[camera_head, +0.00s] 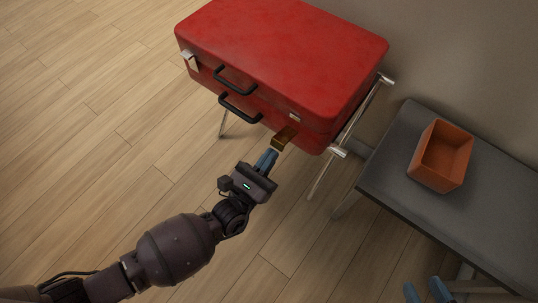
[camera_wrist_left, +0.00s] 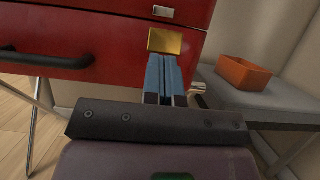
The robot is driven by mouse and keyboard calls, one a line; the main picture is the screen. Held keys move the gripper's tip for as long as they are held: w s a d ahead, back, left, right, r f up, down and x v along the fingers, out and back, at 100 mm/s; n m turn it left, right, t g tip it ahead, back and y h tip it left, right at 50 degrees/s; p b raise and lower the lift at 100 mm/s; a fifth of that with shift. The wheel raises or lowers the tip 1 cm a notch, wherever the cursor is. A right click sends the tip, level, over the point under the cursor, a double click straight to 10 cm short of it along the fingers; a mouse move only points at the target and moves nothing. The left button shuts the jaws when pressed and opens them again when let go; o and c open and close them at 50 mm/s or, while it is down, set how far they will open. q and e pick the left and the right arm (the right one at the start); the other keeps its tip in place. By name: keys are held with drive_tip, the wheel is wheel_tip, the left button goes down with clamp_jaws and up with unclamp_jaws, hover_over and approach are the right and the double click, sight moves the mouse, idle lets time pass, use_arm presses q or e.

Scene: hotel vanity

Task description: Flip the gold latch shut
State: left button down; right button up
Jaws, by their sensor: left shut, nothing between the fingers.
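The red suitcase (camera_head: 280,55) lies with its lid down on a metal-legged stand. The gold latch (camera_head: 286,137) is on its front near the right end, below a small silver catch plate (camera_head: 295,116), with a gap between them. In the left wrist view the gold latch (camera_wrist_left: 178,41) is straight ahead, below the catch plate (camera_wrist_left: 163,11). My left gripper (camera_head: 267,160) is shut and empty, its blue fingertips (camera_wrist_left: 164,75) just below the latch; I cannot tell whether they touch it. My right gripper (camera_head: 426,291) shows only its blue fingers at the bottom edge, apart.
A silver latch (camera_head: 189,60) is at the suitcase's left end, with two black handles (camera_head: 238,108) between. A grey table (camera_head: 390,165) with an orange open box (camera_head: 420,178) stands to the right. The wooden floor in front is clear.

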use_arm(q)
drive_tip(key=shift+r, duration=0.35)
drive_tip(key=shift+p, duration=0.4)
use_arm(e)
drive_tip(key=shift+r, duration=0.15)
use_arm(q)
drive_tip(key=shift+r+g+y+p, duration=0.4)
drive_tip(key=shift+r+g+p, duration=0.1)
drive_tip(key=shift+p, duration=0.4)
use_arm(e)
drive_tip(key=shift+a+n+g, duration=0.3)
drive_tip(key=shift+g, duration=0.3)
